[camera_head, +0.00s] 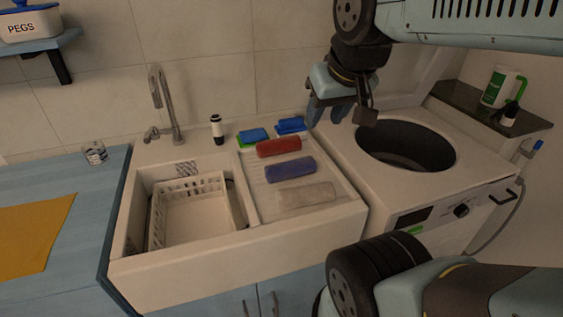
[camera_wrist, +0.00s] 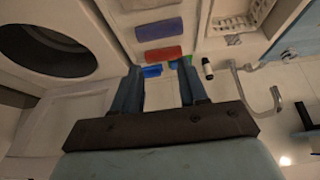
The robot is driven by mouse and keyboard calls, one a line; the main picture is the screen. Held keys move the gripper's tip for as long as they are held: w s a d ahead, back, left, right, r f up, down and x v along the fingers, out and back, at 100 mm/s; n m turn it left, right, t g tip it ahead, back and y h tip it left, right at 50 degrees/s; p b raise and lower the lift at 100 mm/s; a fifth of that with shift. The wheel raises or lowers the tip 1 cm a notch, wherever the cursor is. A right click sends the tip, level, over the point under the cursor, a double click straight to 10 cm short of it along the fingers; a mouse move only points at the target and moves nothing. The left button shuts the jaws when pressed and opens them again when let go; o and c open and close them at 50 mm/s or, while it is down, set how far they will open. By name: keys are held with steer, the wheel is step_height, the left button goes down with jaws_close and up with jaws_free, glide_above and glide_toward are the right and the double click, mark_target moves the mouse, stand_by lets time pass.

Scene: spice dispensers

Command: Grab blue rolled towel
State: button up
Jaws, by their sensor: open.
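A blue rolled towel (camera_head: 290,169) lies on the ridged drainboard right of the sink basin. It is the middle of three rolls, between a red roll (camera_head: 279,147) behind it and a pale roll (camera_head: 304,195) in front. In the wrist view the blue towel (camera_wrist: 159,29) shows ahead of the fingers, beyond the red roll (camera_wrist: 159,54). My gripper (camera_head: 340,112) is open and empty, raised near the washing machine's back left corner, apart from the rolls. In the wrist view my gripper (camera_wrist: 160,92) has its two fingers spread apart.
The white sink (camera_head: 235,262) holds a white basket (camera_head: 190,208). A tap (camera_head: 166,103) and a dark-and-white bottle (camera_head: 217,129) stand behind it. Blue items (camera_head: 291,125) lie behind the red roll. An open-topped washing machine (camera_head: 345,160) stands to the right.

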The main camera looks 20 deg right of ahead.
steer(key=shift+o, duration=1.2)
steer(key=o, duration=0.3)
steer(key=shift+w+a+f+n+g, duration=0.1)
steer(key=shift+w+f+n+g, duration=0.2)
steer(key=shift+w+f+g, duration=0.15)
steer(key=shift+o, duration=1.4)
steer(key=w+a+f+n+g+h, duration=0.4)
steer(key=w+f+n+g+h, duration=0.1)
steer(key=w+f+n+h, duration=0.2)
step_height(320, 180, down, 3)
steer(key=shift+w+r+g, duration=0.1)
steer(key=shift+w+g, duration=0.25)
steer(key=shift+w, duration=0.55)
steer(key=n+t+h, duration=0.3)
steer(key=n+h, duration=0.3)
steer(key=n, duration=0.2)
glide_toward(283, 169)
steer(key=a, duration=0.3)
steer(key=shift+w+r, duration=0.1)
steer(key=shift+w, duration=0.25)
steer(key=shift+h, duration=0.3)
steer(key=x, duration=0.8)
steer(key=shift+w+d+f, duration=0.1)
steer(key=shift+d+f, duration=0.1)
steer(key=shift+x, duration=2.65)
